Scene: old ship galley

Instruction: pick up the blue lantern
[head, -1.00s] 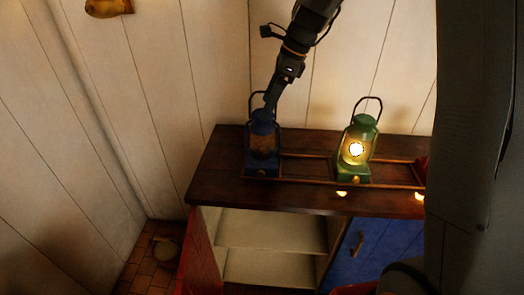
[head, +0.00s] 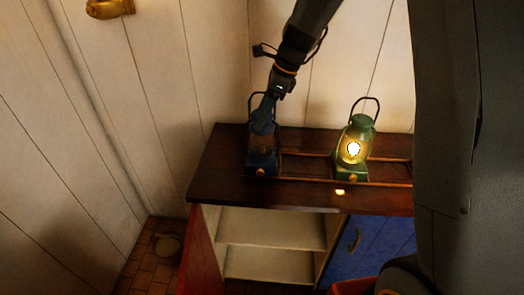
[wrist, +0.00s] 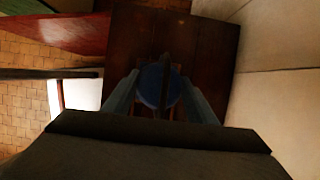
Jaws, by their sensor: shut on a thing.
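The blue lantern (head: 262,158) stands upright at the left end of the dark wooden counter, within a low wooden rail. It is unlit. My gripper (head: 264,117) reaches down onto it from above and is shut on its upper part. In the wrist view the lantern's round blue top (wrist: 158,86) lies between the two fingers of my gripper (wrist: 158,92). The lantern's base appears to rest on the counter. The fingers hide part of its top in the head view.
A lit green lantern (head: 354,150) stands to the right on the same counter (head: 222,180). Below is an open cabinet with pale shelves (head: 270,232), a red door (head: 197,255) and a blue door (head: 372,248). White plank walls stand close behind and left.

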